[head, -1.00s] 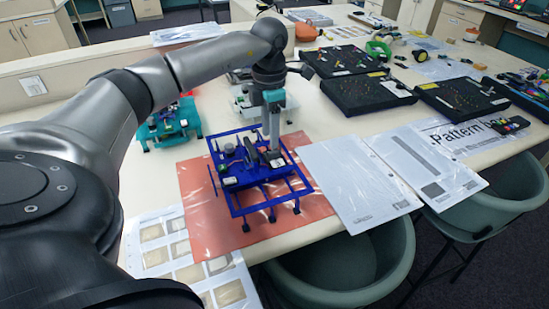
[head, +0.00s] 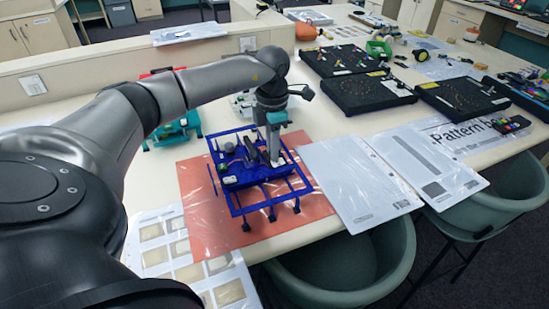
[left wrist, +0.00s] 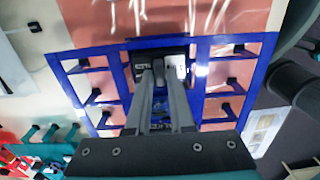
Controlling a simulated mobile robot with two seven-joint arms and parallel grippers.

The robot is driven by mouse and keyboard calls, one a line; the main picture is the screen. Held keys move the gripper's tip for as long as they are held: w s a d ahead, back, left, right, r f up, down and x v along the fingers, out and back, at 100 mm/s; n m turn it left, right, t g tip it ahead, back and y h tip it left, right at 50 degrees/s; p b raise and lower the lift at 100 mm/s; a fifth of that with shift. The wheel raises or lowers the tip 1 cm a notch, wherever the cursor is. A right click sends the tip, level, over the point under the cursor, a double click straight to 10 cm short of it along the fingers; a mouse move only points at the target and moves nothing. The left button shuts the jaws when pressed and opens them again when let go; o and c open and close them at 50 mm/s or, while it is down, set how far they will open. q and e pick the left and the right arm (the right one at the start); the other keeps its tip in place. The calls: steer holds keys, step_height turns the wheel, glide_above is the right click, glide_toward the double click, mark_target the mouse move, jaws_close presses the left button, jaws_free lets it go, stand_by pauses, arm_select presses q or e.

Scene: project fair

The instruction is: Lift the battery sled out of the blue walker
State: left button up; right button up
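The blue walker (head: 240,207), an open frame with several legs, stands on an orange mat on the table. My left gripper (head: 274,160) points down into the right part of that deck. In the left wrist view, my left gripper's fingers (left wrist: 165,68) reach a black block with a white face (left wrist: 177,66) inside the blue frame; it may be the battery sled. The fingers look close together, but their tips merge with the block, so a hold cannot be told. My right gripper is not in view.
The orange mat (head: 198,222) lies under the walker. A teal walker (head: 175,128) stands behind it to the left. Papers (head: 358,187) lie to the right, with black boards (head: 368,92) beyond. A green chair (head: 345,270) stands at the front table edge.

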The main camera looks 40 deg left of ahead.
arm_select(q)
jaws_close()
steer(key=shift+r, duration=0.1)
stand_by(0.3)
